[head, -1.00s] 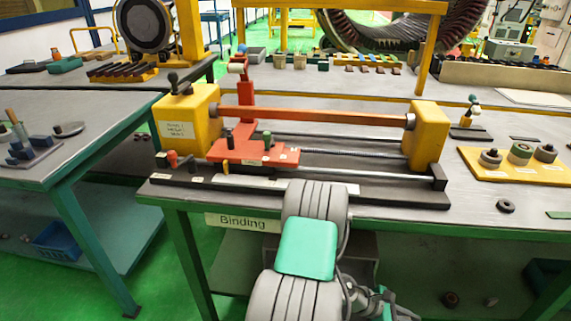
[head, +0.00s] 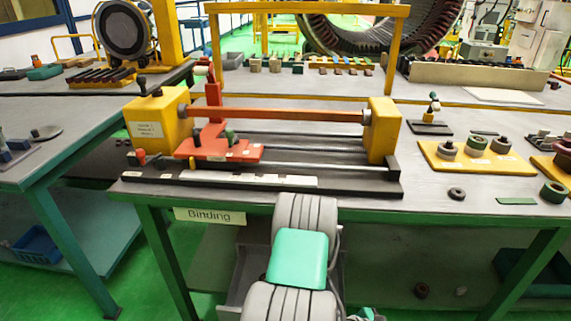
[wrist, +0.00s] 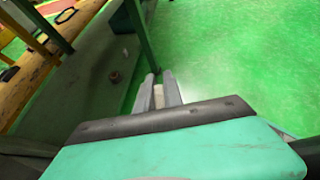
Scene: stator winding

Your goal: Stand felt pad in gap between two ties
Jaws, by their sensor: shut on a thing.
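In the wrist view my gripper (wrist: 160,84) is shut on a small pale piece (wrist: 158,98), which looks like the felt pad. Only a sliver of it shows between the two grey fingers. The fingers point over green floor, beside a green table leg. In the head view my arm hangs in front of the table and the gripper is hidden. An orange-red bar (head: 285,114) runs level between two yellow end blocks (head: 160,119) (head: 381,131) on the table. I cannot make out separate ties or a gap on it.
A red carriage (head: 218,150) with an upright post stands by the bar's left part. A black rail (head: 345,188) lies along the table front. A yellow board (head: 475,160) with round parts is at right, near a black ring (head: 456,194) and a flat green strip (head: 516,201).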

